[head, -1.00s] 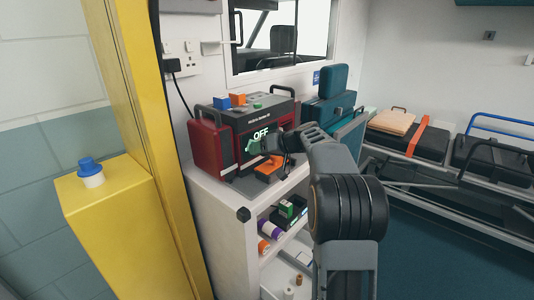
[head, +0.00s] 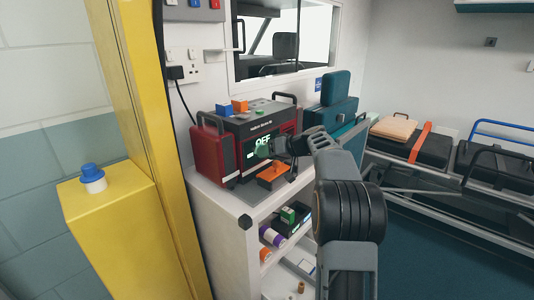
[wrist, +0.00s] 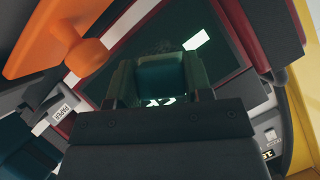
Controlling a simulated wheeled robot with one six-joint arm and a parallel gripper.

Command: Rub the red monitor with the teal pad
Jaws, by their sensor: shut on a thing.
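The red monitor (head: 208,156) is a black and red box with a dark screen reading OFF, standing on a white cabinet. My gripper (head: 268,150) is in front of the screen, shut on the small teal pad (head: 261,151). In the wrist view my gripper (wrist: 158,82) has one finger on each side of the teal pad (wrist: 160,76). The dark screen (wrist: 225,65) lies right behind the pad and part of its lettering shows below it. I cannot tell whether pad and screen touch.
An orange-handled object (head: 273,176) stands on the cabinet top close below my gripper. Small blue, orange and green blocks lie on top of the monitor. A yellow pedestal with a blue-capped item (head: 92,178) stands at left. A stretcher is at right.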

